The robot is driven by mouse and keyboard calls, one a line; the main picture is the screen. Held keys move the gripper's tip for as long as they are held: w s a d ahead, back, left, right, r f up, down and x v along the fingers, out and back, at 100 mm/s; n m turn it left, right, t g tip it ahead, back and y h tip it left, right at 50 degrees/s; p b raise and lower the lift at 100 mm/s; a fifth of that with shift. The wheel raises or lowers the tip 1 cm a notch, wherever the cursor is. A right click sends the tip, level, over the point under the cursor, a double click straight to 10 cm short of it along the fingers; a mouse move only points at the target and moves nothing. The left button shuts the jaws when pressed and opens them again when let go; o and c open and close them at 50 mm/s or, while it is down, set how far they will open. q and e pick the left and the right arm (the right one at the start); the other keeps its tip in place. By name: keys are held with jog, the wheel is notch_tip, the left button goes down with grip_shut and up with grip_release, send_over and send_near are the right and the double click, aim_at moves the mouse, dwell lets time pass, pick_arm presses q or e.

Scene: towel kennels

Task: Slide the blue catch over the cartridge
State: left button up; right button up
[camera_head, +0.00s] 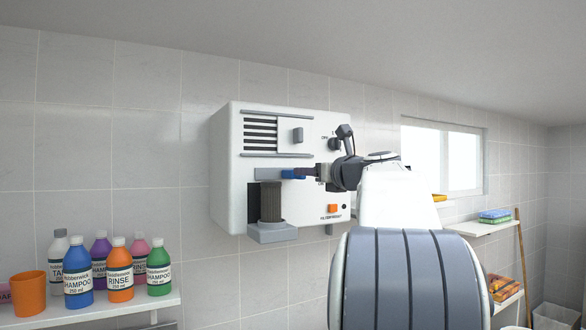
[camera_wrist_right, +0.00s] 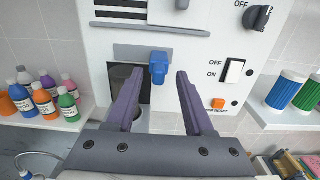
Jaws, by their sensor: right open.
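The blue catch (camera_head: 293,174) sits on a grey rail on the front of the white wall unit (camera_head: 228,168), above the dark ribbed cartridge (camera_head: 271,202). In the right wrist view the catch (camera_wrist_right: 158,66) hangs at the right part of its rail, over the right edge of the dark cartridge opening (camera_wrist_right: 122,78). My right gripper (camera_wrist_right: 156,75) is open, its two purple fingers pointing at the unit with the catch between and just beyond the tips. I cannot tell whether a finger touches it. In the head view my right gripper (camera_head: 305,172) partly covers the catch. My left gripper is not in view.
The unit also has a vent with a slider, a dark knob (camera_wrist_right: 257,17), an on/off switch (camera_wrist_right: 232,71) and an orange reset button (camera_head: 332,209). Shelves with bottles (camera_head: 119,270) stand at the left. A shelf with sponges (camera_head: 494,215) is at the right.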

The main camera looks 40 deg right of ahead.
jog(key=p+x, duration=0.2)
jog(key=x, duration=0.4)
jog(key=shift+w+r, duration=0.15)
jog(key=shift+w+d+p, duration=0.1)
jog(key=shift+w+p, duration=0.3)
jog(key=shift+w, duration=0.3)
grip_shut()
dwell(0.6)
